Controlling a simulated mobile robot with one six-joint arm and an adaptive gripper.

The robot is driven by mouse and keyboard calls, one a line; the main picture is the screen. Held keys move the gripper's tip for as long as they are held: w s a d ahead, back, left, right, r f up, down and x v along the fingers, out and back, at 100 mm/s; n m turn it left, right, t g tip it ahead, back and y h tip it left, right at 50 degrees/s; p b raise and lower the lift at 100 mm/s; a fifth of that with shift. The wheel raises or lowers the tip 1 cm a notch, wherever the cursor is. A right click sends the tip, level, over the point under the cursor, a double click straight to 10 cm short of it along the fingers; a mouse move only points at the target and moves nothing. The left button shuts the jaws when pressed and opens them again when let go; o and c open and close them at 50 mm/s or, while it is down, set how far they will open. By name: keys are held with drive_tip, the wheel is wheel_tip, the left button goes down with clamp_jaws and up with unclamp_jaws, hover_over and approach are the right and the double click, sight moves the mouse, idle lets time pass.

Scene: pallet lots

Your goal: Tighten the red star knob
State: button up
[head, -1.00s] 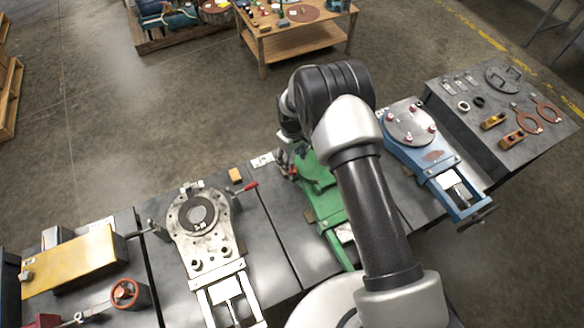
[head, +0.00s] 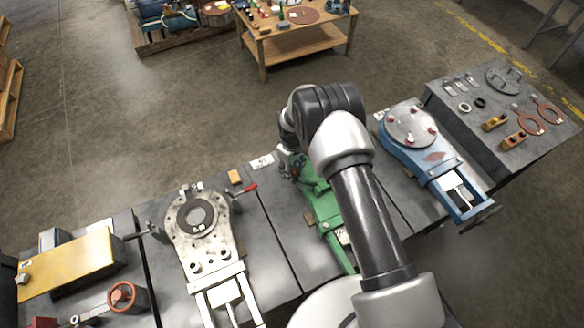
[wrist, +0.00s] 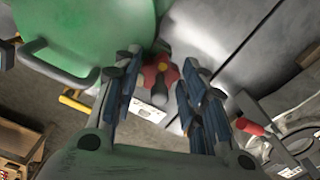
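My gripper (wrist: 158,62) is open, with one blue-padded finger on each side of the knob. The fingertips are close to the knob; I cannot tell whether either touches it. In the head view the green fixture (head: 326,208) stands on the grey bench, partly hidden by my arm. My gripper (head: 291,166) is at its far left end there, and the knob cannot be made out clearly.
A grey round fixture (head: 196,214) with a red-handled lever (head: 246,188) stands to the left. A blue fixture (head: 432,160) stands to the right. A small orange block (head: 235,177) and a white label (head: 262,162) lie near the far bench edge.

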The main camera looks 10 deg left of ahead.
drive_tip(key=c, duration=0.6)
drive_tip(key=shift+m+b, duration=0.6)
drive_tip(key=shift+m, duration=0.2)
drive_tip(key=o, duration=1)
drive_tip(key=shift+o, duration=0.2)
wheel_tip(320, 180, up, 12)
